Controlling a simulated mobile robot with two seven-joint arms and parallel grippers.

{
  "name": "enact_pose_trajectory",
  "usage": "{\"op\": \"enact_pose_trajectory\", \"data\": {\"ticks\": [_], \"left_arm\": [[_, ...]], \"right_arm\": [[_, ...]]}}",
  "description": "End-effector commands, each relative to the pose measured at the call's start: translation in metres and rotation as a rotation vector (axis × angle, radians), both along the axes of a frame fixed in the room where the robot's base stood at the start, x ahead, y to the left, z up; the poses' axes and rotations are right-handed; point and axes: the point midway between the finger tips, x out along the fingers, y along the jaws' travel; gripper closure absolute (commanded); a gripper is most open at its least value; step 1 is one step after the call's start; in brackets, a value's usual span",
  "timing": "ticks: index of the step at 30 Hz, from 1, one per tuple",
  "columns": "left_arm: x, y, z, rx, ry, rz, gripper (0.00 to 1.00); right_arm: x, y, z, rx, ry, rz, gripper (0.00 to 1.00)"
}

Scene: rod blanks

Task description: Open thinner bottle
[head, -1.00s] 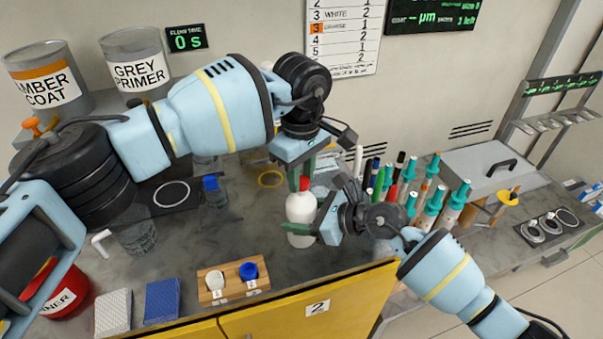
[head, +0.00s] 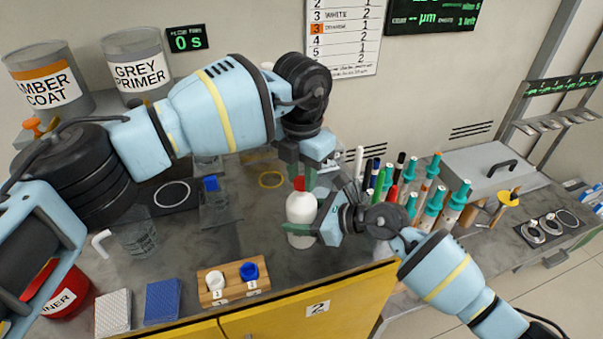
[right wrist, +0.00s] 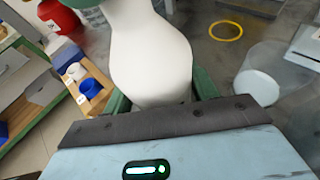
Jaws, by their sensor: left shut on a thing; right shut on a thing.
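The white bottle (head: 301,210) with a red cap (head: 299,184) stands upright near the middle of the bench in the head view. My right gripper (head: 304,232) is shut around its lower body. The right wrist view shows the white bottle (right wrist: 150,50) between the green fingers, with its top out of frame. My left gripper (head: 299,176) comes from above and is shut on the red cap, a finger on either side. The cap appears to sit at the bottle's top; whether it is loosened cannot be told.
A wooden holder (head: 232,282) with white and blue caps is at the front left. A red can (head: 65,290), partly labelled "NNER", is at far left. A yellow ring (head: 271,180) lies behind.

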Motion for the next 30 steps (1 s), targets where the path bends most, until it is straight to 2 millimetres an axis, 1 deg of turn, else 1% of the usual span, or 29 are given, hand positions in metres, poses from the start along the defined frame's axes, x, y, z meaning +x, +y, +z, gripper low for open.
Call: {"op": "enact_pose_trajectory", "data": {"ticks": [3,30], "left_arm": [[-0.0008,-0.0009,-0.0001,0.000,0.003,0.190,1.00],[-0.0002,-0.0017,0.0012,-0.002,0.001,1.643,1.00]], "right_arm": [[0.0009,-0.0011,-0.0003,-0.001,0.000,-0.003,1.00],[0.0003,-0.0002,-0.0001,-0.002,-0.002,0.000,1.00]]}}
